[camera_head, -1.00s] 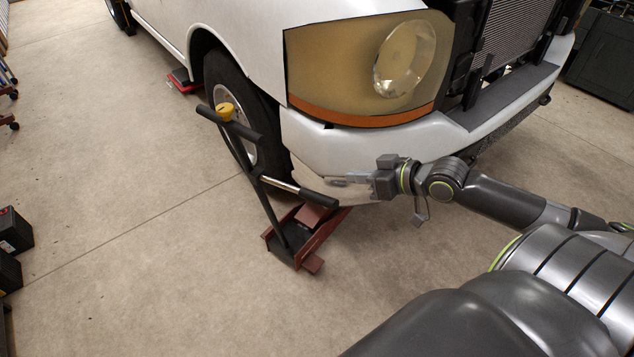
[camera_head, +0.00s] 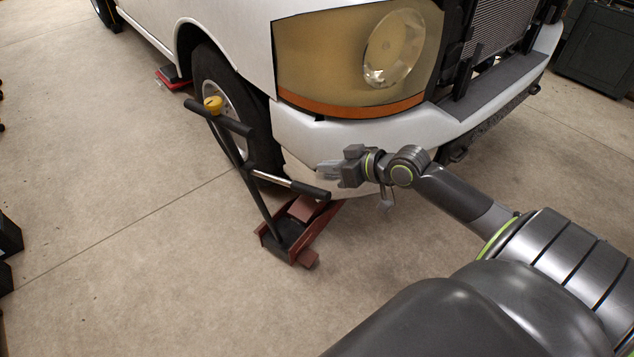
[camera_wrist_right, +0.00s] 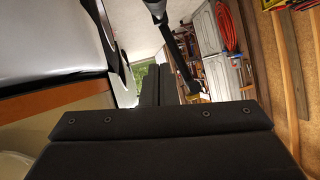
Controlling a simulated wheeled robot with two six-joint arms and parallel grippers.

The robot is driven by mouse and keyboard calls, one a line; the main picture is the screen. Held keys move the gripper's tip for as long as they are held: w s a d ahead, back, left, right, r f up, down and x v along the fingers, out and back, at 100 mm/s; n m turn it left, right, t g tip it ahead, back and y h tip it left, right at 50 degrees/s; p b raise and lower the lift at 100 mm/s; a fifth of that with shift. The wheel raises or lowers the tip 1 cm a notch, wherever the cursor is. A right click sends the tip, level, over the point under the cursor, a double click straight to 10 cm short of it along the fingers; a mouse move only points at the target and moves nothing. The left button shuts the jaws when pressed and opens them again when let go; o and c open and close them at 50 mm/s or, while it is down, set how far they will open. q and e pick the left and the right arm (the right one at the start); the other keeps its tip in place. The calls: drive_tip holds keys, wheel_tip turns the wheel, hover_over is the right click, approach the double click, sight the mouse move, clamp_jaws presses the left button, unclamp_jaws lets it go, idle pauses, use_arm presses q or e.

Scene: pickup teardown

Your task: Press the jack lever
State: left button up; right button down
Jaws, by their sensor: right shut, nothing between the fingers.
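A red floor jack (camera_head: 295,236) stands on the floor by the front corner of the white pickup. A silver lever with a black grip (camera_head: 309,188) sticks out to the right from the handle. My right gripper (camera_head: 325,171) is shut and empty, just above and beside the grip end. I cannot tell whether they touch. In the right wrist view the shut fingers (camera_wrist_right: 157,85) point ahead, near a dark bar. My left gripper is not in view.
The white pickup (camera_head: 330,140) with its large headlight (camera_head: 360,60) and bumper is close behind my right gripper. A second red jack or stand (camera_head: 172,78) is by the wheel (camera_head: 215,95). Dark boxes stand at the left edge. The floor at front left is clear.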

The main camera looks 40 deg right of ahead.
drive_tip(key=x, duration=0.4)
drive_tip(key=shift+w+a, duration=0.1)
drive_tip(key=shift+a, duration=0.05)
drive_tip(key=shift+s+a+f, duration=0.1)
drive_tip(key=shift+s+f, duration=0.1)
drive_tip(key=shift+f, duration=0.4)
drive_tip(key=shift+s+f, duration=0.2)
drive_tip(key=shift+f, duration=0.45)
drive_tip(key=shift+s+f, duration=0.15)
drive_tip(key=shift+f, duration=0.2)
drive_tip(key=shift+s+f, duration=0.1)
drive_tip(key=shift+f, duration=0.25)
drive_tip(key=shift+a+b, duration=0.1)
drive_tip(key=shift+b, duration=0.25)
